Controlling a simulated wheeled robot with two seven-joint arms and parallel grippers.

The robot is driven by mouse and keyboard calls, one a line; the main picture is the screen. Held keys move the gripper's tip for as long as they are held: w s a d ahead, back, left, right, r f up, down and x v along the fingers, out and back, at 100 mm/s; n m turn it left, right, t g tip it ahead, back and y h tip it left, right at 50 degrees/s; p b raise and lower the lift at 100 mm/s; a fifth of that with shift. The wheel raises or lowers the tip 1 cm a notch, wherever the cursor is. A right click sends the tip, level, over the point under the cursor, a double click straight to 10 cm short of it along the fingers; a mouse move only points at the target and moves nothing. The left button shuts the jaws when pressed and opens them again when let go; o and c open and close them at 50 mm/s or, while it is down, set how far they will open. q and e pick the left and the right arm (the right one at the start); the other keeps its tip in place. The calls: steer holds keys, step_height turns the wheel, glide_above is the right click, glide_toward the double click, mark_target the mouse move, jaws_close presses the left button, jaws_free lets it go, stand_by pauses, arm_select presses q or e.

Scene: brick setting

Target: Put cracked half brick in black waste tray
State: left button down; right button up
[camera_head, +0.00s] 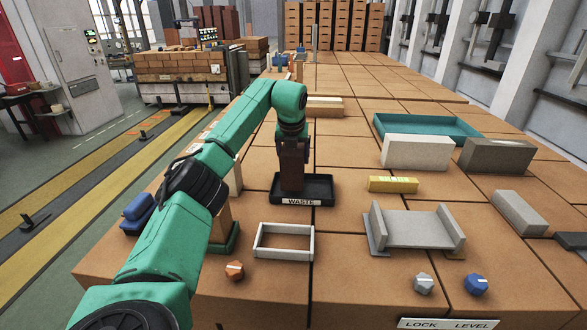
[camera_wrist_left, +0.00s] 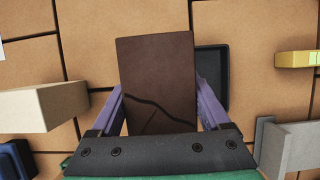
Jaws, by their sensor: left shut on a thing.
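The cracked half brick (camera_head: 292,168) is dark brown and hangs upright from my left gripper (camera_head: 292,137) in the head view. In the left wrist view the brick (camera_wrist_left: 155,70) has a dark crack across its lower face, between the purple fingers of my left gripper (camera_wrist_left: 160,108). The black waste tray (camera_head: 322,191), labelled WASTE, is directly under the brick; its right part shows beside the brick in the wrist view (camera_wrist_left: 213,72). The brick hides part of the tray, and I cannot tell whether its lower end touches the tray floor. My right gripper is not in view.
A white open frame (camera_head: 284,254) lies in front of the tray. A yellow level (camera_head: 393,184) and a grey U-shaped holder (camera_head: 418,228) are to the right. A pale block (camera_head: 417,153), a grey block (camera_head: 497,155) and a teal tray (camera_head: 427,127) stand behind them.

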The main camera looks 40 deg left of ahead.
mark_target(292, 153)
arm_select(q)
step_height(292, 153, down, 3)
steer(key=shift+s+r, duration=0.15)
steer(key=shift+f, duration=0.35)
jaws_free()
steer(key=shift+d, duration=0.1)
steer(key=b+v, duration=0.1)
steer(key=v, duration=1.1)
steer(key=shift+b, duration=0.4)
